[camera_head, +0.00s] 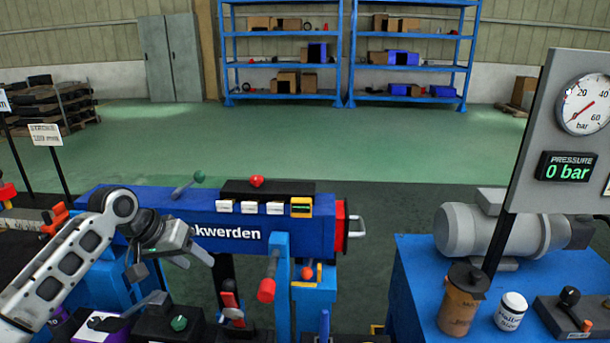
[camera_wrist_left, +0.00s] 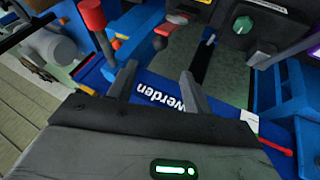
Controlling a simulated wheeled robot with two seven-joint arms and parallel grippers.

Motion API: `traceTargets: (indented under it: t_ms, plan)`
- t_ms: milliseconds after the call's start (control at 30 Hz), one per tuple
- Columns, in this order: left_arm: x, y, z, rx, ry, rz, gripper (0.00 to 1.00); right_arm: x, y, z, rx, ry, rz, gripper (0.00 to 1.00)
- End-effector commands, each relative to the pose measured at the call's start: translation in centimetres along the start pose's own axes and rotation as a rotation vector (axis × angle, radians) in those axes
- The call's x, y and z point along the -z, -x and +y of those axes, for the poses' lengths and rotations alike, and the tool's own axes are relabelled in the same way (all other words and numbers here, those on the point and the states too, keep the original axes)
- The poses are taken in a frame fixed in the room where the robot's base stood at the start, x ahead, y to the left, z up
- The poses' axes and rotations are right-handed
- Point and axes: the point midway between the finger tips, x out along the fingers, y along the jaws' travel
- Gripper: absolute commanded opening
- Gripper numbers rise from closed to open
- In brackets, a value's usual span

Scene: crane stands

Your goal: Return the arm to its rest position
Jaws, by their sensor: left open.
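My left arm (camera_head: 62,262) comes in from the left, bent up and over in front of the long blue machine body (camera_head: 165,203). My left gripper (camera_head: 205,258) is at the front of that body, beside the white lettering. In the left wrist view its two fingers (camera_wrist_left: 158,88) stand apart with nothing between them. The blue body with the lettering (camera_wrist_left: 165,97) lies beyond the fingers. Whether a finger touches anything, I cannot tell. My right gripper is in neither view.
A red-handled lever (camera_head: 267,290) stands right of the gripper, and a black box with a green knob (camera_head: 179,323) lies below it. A blue bench (camera_head: 410,262) at the right carries a grey motor (camera_head: 490,232), a brown jar (camera_head: 461,302) and a white jar (camera_head: 511,311). The green floor behind is clear.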

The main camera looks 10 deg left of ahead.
Motion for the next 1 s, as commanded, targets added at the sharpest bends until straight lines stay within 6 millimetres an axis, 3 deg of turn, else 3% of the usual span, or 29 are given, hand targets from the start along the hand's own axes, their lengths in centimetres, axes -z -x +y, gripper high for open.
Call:
traceTargets:
  t_ms: [167, 300, 400, 500, 600, 700, 800, 1000]
  plan:
    - [-5.1, -6.5, 1.2, 0.013, -0.059, 0.018, 0.50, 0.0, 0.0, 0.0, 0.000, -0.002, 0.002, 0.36]
    - [-12.6, -12.6, 3.6, 0.021, -0.143, 0.099, 0.50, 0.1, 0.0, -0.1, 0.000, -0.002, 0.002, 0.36]
    - [-18.0, -14.8, 5.6, 0.026, -0.194, 0.177, 0.50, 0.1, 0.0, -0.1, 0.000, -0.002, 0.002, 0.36]
    - [-23.0, -15.3, 7.6, 0.040, -0.234, 0.260, 0.50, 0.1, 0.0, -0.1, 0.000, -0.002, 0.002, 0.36]
    - [-26.9, -14.6, 9.2, 0.067, -0.268, 0.335, 0.50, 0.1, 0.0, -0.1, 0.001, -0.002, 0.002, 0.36]
    - [-29.4, -13.3, 10.1, 0.097, -0.294, 0.393, 0.50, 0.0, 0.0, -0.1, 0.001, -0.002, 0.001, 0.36]
    - [-30.8, -12.2, 10.7, 0.122, -0.316, 0.428, 0.50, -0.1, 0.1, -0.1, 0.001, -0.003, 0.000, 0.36]
    - [-31.4, -11.6, 10.9, 0.138, -0.333, 0.450, 0.50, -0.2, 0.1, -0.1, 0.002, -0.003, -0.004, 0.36]
